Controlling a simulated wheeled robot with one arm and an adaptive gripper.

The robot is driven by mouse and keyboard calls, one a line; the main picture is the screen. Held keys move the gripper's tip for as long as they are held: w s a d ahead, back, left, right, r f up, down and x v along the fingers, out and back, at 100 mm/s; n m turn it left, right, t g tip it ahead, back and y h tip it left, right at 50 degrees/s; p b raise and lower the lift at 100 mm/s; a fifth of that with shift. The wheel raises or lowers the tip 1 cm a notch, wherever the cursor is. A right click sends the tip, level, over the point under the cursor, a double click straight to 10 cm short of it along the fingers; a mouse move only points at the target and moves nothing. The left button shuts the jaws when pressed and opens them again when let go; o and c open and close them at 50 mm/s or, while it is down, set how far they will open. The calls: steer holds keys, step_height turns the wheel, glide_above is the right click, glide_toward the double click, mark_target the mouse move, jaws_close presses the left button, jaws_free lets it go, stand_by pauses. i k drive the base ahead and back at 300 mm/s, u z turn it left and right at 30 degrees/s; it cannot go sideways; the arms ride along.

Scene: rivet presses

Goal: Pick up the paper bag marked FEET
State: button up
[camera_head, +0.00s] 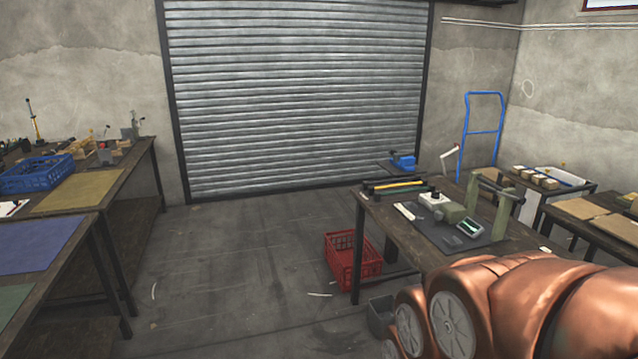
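I cannot make out a paper bag marked FEET in this view. Flat brown pieces (588,209) lie on the table at the far right; they are too small to tell whether they are bags, and no lettering is readable. My copper-coloured arm fills the lower right corner and hides part of the tables there. My gripper is outside the picture.
Left tables hold a blue crate (38,174) and coloured mats (80,191). A blue hand truck (467,130) stands behind. The middle floor is mostly clear.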

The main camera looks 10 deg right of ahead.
mark_target(537, 178)
steer(key=i, duration=8.2)
steer(key=z, duration=2.85)
steer(key=i, duration=1.15)
steer(key=z, duration=0.05)
